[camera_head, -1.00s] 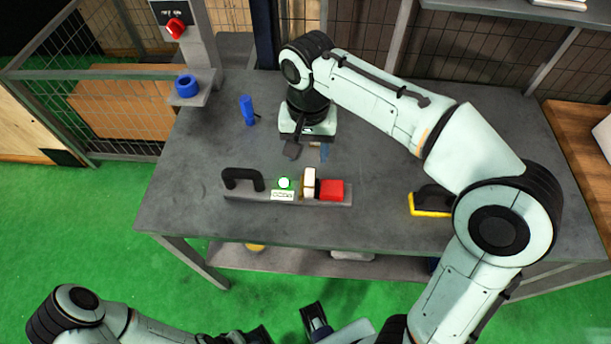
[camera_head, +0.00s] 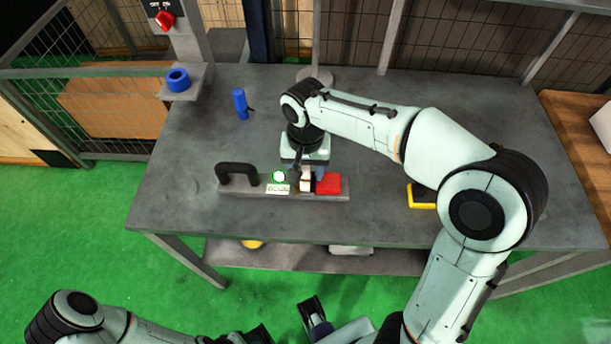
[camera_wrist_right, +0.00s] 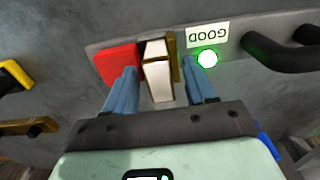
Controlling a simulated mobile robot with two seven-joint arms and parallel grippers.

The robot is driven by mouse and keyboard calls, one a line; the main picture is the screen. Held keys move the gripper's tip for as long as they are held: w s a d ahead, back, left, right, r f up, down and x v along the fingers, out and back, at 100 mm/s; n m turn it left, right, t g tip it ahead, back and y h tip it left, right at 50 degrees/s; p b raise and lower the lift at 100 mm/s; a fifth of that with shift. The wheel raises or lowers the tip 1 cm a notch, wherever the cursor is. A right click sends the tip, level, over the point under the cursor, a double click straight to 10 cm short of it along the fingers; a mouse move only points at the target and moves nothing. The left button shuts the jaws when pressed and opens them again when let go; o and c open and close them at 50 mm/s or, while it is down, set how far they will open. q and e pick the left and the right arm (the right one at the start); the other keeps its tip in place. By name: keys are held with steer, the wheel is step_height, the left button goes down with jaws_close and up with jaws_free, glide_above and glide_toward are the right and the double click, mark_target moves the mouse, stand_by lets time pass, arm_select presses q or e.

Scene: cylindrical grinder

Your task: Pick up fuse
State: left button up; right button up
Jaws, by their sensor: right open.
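The fuse, a white block with brass-brown edges, stands upright in a grey holder plate (camera_head: 232,190) on the table. It shows in the wrist view (camera_wrist_right: 158,78) and partly in the head view (camera_head: 306,180). My right gripper (camera_head: 306,172) is over the holder, pointing down. In the wrist view its blue fingers (camera_wrist_right: 161,82) are open, one on each side of the fuse, with gaps visible. Parts of my left arm show at the bottom of the head view, but its jaw state is unclear.
A red block (camera_head: 328,184) sits close beside the fuse. A green-white lamp (camera_head: 279,176), a GOOD label (camera_head: 278,188) and a black handle (camera_head: 237,171) are on the other side. A blue tool (camera_head: 240,103) and a yellow-edged item (camera_head: 421,199) lie on the table (camera_head: 190,150).

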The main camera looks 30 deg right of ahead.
steer(key=shift+c, duration=0.3)
jaws_close()
steer(key=shift+r, duration=0.1)
